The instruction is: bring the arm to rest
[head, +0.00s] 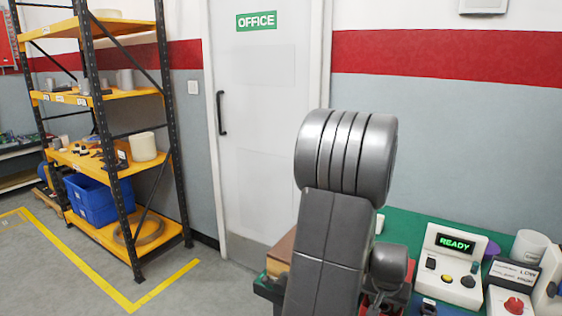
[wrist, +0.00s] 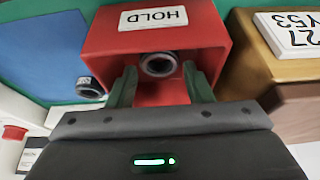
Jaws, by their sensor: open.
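My gripper (wrist: 161,86) shows in the wrist view with its two green-grey fingers apart and nothing held between them. It points at a red box (wrist: 205,30) with a HOLD label (wrist: 153,18). A dark ring-shaped part (wrist: 158,64) lies in the box opening, beyond the fingertips and in line with the gap. Whether the fingers touch the box is not clear. A second dark ring-shaped part (wrist: 91,87) lies outside the box, left of the fingers. In the head view my raised arm stands over the bench and the gripper cannot be made out.
The green bench (head: 405,229) carries a test unit reading READY (head: 455,244), and a box with a red button (head: 514,305) at right. A brown box with a numbered label (wrist: 290,32) stands right of the red box. A yellow shelf rack (head: 150,235) stands at left; floor before it is clear.

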